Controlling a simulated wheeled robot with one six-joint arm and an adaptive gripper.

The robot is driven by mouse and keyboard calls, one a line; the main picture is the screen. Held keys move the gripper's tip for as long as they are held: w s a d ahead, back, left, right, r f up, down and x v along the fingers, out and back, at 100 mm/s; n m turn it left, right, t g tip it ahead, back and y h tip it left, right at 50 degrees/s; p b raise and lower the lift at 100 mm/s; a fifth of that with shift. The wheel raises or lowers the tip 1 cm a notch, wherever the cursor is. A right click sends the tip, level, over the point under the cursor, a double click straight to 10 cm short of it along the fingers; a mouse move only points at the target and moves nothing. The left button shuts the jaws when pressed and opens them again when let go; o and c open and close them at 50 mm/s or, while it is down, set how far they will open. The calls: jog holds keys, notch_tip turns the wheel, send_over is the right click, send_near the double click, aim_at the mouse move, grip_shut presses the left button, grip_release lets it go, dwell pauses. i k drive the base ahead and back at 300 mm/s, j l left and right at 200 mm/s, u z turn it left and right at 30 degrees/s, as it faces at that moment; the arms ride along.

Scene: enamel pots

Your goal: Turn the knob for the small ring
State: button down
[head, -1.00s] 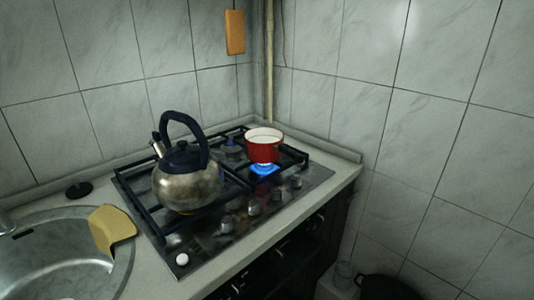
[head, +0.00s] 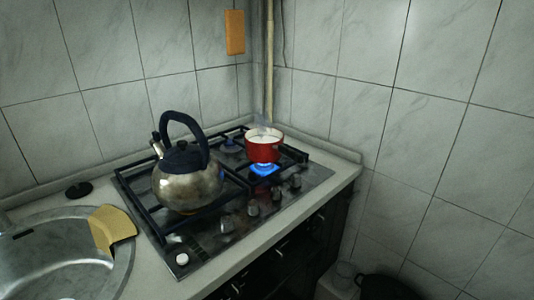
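A gas stove (head: 205,259) with black grates is set in the counter. A blue flame (head: 265,170) burns under a small red pot (head: 263,151) with white contents at the back right. A faint wisp of steam rises above the pot. A metal kettle (head: 188,185) with a dark handle stands on the left grate. I cannot tell which knob serves the small ring. My gripper is not in view.
A round sink (head: 60,262) with a yellow cloth (head: 112,228) on its rim lies at the left. A black stopper (head: 79,190) sits on the counter behind it. Tiled walls close off the back and right. A dark pot (head: 385,289) stands low at the lower right.

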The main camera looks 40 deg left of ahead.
aim_at(278, 196)
jog(key=i+j+u, duration=0.15)
jog(key=u, duration=0.25)
jog(key=i+j+u, duration=0.2)
jog(key=u, duration=0.65)
jog(key=k+j, duration=0.05)
